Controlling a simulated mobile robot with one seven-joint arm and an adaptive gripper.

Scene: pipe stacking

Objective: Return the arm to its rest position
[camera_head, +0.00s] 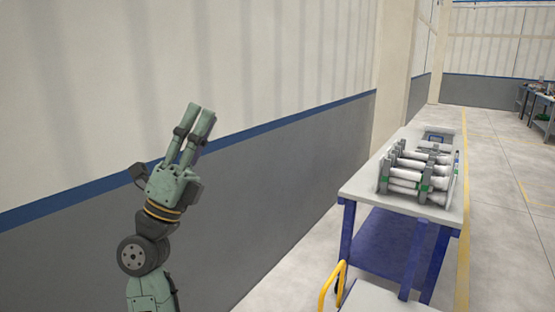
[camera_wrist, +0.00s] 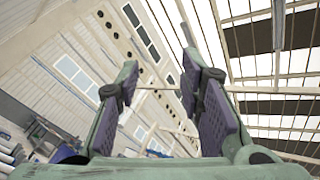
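My gripper (camera_head: 198,112) is raised at the left of the head view, in front of the wall, with its fingers pointing up. In the wrist view, my gripper (camera_wrist: 162,64) shows two fingers with dark pads standing apart and nothing between them, with the roof beyond. The arm is well away from the table and touches nothing that I can see. White pipes (camera_head: 405,174) lie stacked in a rack with grey uprights (camera_head: 384,175) and green parts on the table at the right.
The white-topped table (camera_head: 360,187) has a blue frame and lower shelf (camera_head: 385,242). A yellow rail (camera_head: 331,285) and a pale surface (camera_head: 375,299) are in front of it. The grey and white wall (camera_head: 270,160) runs behind my arm. Floor (camera_head: 500,215) is clear right of the table.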

